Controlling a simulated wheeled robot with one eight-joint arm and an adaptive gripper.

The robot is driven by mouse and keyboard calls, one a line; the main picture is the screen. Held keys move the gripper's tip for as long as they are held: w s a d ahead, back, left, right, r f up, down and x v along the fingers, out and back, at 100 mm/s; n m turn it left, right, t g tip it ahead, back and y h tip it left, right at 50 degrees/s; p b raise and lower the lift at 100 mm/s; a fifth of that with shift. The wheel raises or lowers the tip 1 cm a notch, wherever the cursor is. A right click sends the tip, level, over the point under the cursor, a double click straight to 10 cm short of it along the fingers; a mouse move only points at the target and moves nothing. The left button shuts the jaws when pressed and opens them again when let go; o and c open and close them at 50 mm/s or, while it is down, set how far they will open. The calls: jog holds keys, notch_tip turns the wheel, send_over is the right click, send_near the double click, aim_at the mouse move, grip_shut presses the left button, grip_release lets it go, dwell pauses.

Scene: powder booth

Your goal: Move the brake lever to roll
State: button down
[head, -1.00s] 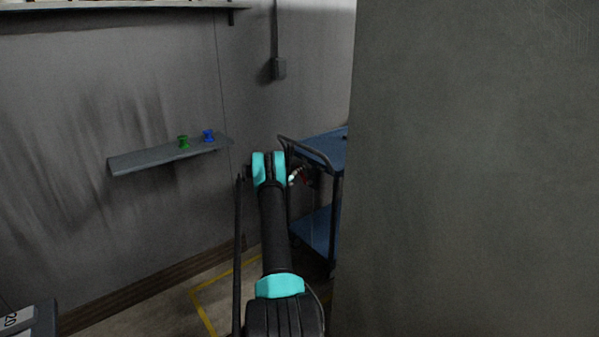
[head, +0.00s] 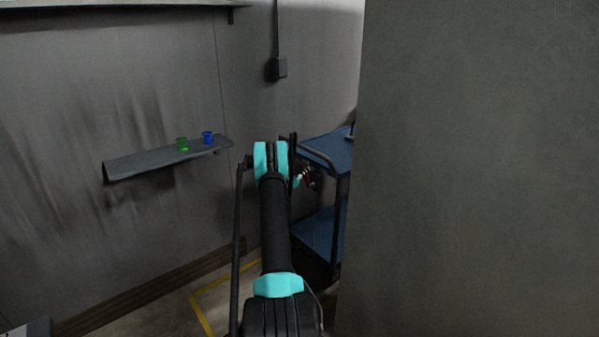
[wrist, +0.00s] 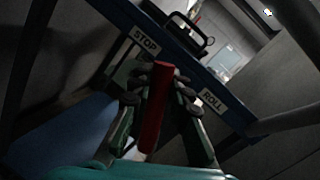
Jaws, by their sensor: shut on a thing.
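The brake lever (wrist: 155,115) is a red bar in the middle of the wrist view. It stands between the STOP label (wrist: 146,40) and the ROLL label (wrist: 213,100) on the cart's blue edge, its top end closer to STOP in the picture. My gripper (wrist: 160,92) is shut on the lever, with a finger on each side of it. In the head view my gripper (head: 308,177) is small and dark beside the blue cart (head: 330,153); my arm partly hides it, and the lever is hard to make out there.
A large grey wall panel (head: 480,170) fills the right of the head view and hides part of the cart. A small wall shelf (head: 140,165) holds a green cup (head: 182,145) and a blue cup (head: 208,138). A yellow floor line (head: 205,315) runs below.

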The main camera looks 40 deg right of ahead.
jog(key=s+m, duration=0.2)
jog(key=m, duration=0.1)
jog(key=shift+r+h, duration=0.35)
jog(key=shift+h, duration=0.05)
jog(key=s+m, duration=0.2)
jog(key=m, duration=0.1)
jog(key=shift+d+r+g+h, duration=0.1)
jog(key=shift+d+g+h, duration=0.05)
jog(key=shift+g+h, duration=0.25)
jog(key=m, duration=0.1)
jog(key=s+m+g, duration=0.1)
jog(key=m, duration=0.1)
jog(key=shift+s+h, duration=0.3)
jog(key=shift+s+d+f+m+g+h, duration=0.2)
jog(key=shift+s+m, duration=0.25)
jog(key=shift+m, duration=0.4)
jog(key=shift+s+a+f+m+g+h, duration=0.1)
jog(key=shift+s+f+m+g, duration=0.2)
jog(key=shift+m, duration=0.55)
jog(key=shift+s+r, duration=0.1)
jog(key=shift+s, duration=0.1)
jog(key=c, duration=1.4)
grip_release()
jog(key=v, duration=1.2)
